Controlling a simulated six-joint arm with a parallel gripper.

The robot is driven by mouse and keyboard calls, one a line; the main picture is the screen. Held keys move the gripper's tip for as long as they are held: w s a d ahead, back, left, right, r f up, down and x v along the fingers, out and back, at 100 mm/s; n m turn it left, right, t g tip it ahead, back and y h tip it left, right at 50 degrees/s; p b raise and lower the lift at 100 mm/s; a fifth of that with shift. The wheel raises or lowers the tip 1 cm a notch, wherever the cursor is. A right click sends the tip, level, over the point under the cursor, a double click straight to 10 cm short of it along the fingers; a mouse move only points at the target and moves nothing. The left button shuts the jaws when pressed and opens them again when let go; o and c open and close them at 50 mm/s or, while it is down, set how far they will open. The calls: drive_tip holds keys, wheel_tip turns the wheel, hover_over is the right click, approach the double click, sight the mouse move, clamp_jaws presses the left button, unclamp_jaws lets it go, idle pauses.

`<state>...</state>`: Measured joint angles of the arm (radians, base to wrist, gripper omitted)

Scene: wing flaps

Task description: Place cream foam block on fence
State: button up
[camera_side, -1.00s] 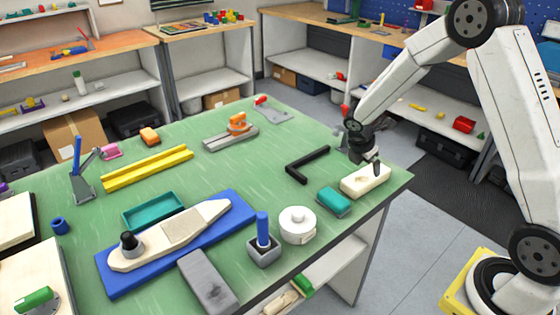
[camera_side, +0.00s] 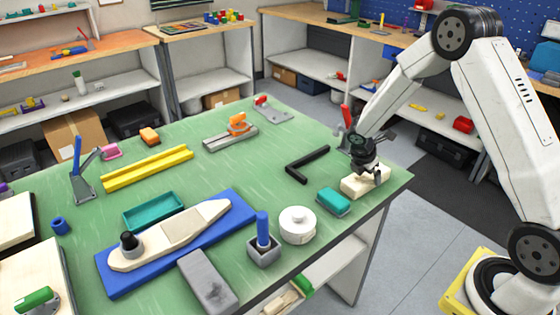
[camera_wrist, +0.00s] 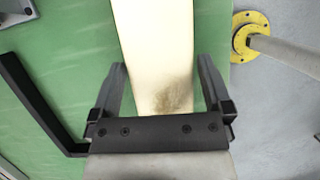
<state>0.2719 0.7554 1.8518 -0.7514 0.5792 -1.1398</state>
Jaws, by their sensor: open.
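The cream foam block (camera_side: 352,186) lies on the green table near its right corner. In the wrist view the block (camera_wrist: 156,40) runs between my gripper's two fingers, with a dark smudge near its close end. My gripper (camera_wrist: 160,66) is open and straddles the block, with a narrow green gap at each side. In the side view my gripper (camera_side: 367,172) is down at the block and hides part of it. A long yellow rail (camera_side: 147,168), which looks like the fence, lies at the table's back left, with nothing on it.
A teal block (camera_side: 332,201) lies close left of the cream block. A black L-shaped bar (camera_side: 306,166) lies behind. A white round pot (camera_side: 297,225), an orange-topped clamp (camera_side: 235,128) and a blue board (camera_side: 120,278) with a boat-shaped piece stand around. The table edge is close by.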

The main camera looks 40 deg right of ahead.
drive_tip(key=c, duration=1.1)
drive_tip(key=shift+r, duration=0.1)
drive_tip(key=shift+r, duration=0.65)
drive_tip(key=s+a+r, duration=0.2)
drive_tip(key=s+r, duration=0.3)
drive_tip(key=s, duration=0.1)
drive_tip(key=s+a+r, duration=0.2)
drive_tip(key=s+r, duration=0.4)
drive_tip(key=s, duration=0.1)
drive_tip(key=shift+a+r, duration=0.25)
drive_tip(key=shift+a, duration=0.05)
drive_tip(key=shift+s, duration=0.1)
